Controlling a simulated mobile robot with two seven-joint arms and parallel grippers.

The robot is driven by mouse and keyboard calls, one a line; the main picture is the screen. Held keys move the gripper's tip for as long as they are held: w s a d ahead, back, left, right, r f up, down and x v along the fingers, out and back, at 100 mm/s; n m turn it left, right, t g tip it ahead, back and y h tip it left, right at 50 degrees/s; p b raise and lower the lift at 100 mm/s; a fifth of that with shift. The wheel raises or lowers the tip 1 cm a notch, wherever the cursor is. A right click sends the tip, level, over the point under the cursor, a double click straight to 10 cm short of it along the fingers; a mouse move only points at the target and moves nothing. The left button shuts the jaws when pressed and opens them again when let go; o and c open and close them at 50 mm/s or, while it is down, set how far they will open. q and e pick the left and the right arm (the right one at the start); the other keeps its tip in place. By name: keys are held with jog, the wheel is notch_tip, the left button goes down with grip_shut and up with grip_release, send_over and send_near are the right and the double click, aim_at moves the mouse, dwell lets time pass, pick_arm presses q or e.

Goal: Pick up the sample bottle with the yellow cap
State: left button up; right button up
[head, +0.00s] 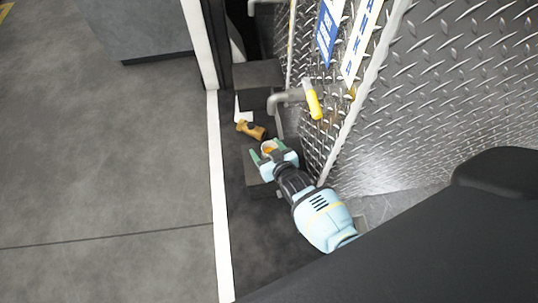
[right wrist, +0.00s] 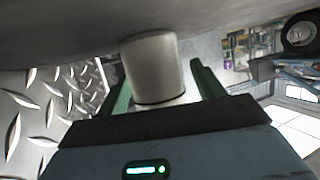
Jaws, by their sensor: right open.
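A small pale bottle with an orange-yellow top (head: 269,149) stands between the fingers of my right gripper (head: 267,152) in the head view, on a dark surface. In the right wrist view a whitish cylinder (right wrist: 152,68), seemingly this bottle, is between the two green fingers (right wrist: 160,85). The fingers are apart, with a clear gap on the right side of the cylinder; on the left side I cannot tell if they touch. My left gripper is not in view.
A brown-orange item (head: 250,129) lies just beyond the gripper, by a small white piece (head: 243,115). A grey pipe (head: 287,97) with a yellow handle (head: 312,99) juts out close by. A diamond-plate metal wall (head: 450,80) bounds the right; a white strip (head: 217,190) runs left.

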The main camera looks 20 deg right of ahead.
jog(key=c, duration=1.1)
jog(key=shift+r, duration=0.1)
notch_tip(320, 180, up, 10)
jog(key=p, duration=0.6)
